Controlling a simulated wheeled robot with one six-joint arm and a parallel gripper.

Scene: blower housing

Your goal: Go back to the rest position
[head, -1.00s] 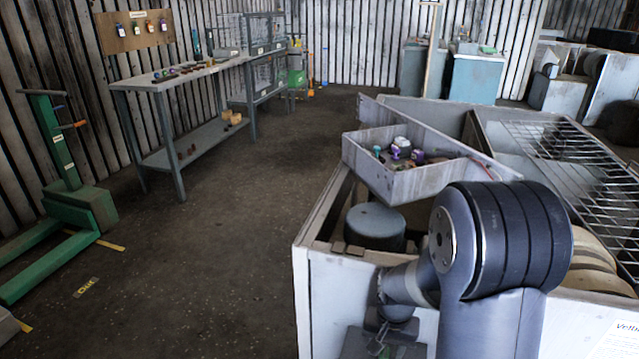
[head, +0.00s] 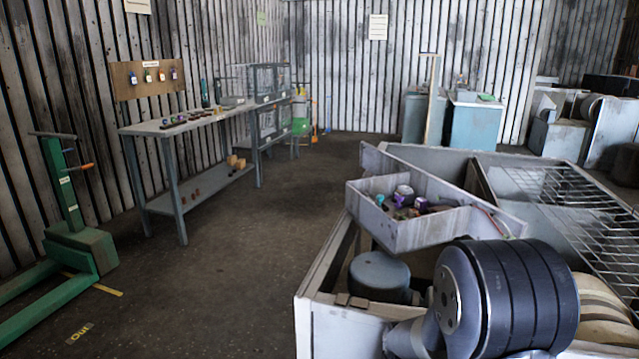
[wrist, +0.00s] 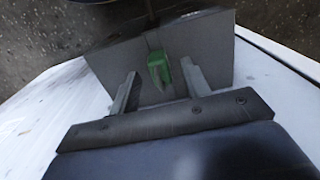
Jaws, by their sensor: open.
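My gripper (wrist: 160,85) shows in the wrist view with its two fingers apart. A small green piece (wrist: 160,70) shows between and beyond the fingertips, against a grey block-like surface (wrist: 205,45). I cannot tell whether the fingers touch either one. In the head view my dark, ribbed arm joint stands at the lower right, in front of the white blower housing (head: 340,335). My gripper is out of sight there, below the frame or behind the arm.
A tray (head: 420,238) with small coloured parts sits on the housing, beside a wire rack (head: 575,200). A grey cylinder (head: 378,272) is inside the housing. A workbench (head: 190,125) and green pallet jack (head: 75,240) stand left. The floor (head: 240,270) between is clear.

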